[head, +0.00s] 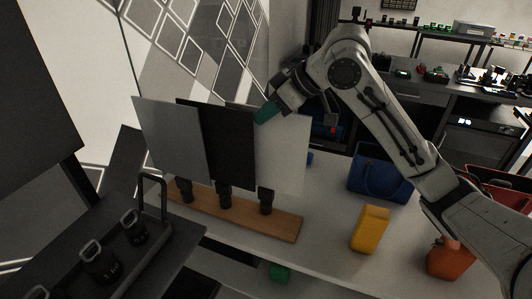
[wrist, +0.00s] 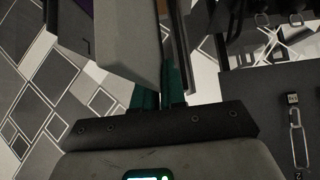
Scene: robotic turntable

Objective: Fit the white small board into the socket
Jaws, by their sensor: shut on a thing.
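The white board (head: 285,150) stands near upright at the right end of a row of three, partly behind the black board (head: 229,150). My gripper (head: 266,112) has green fingertips shut on the white board near its upper left edge. The green fingers also show in the wrist view (wrist: 160,97), where panel edges crowd around them. A black socket (head: 266,198) at the right of the wooden base (head: 240,222) lies under the white board's lower edge. I cannot tell whether that edge is inside it. The grey board (head: 175,140) stands at left.
The black and grey boards stand close to the left of my gripper. A yellow container (head: 370,229), a blue bin (head: 380,178) and an orange container (head: 448,259) are on the right. A dark tray with a handle (head: 150,235) is at lower left.

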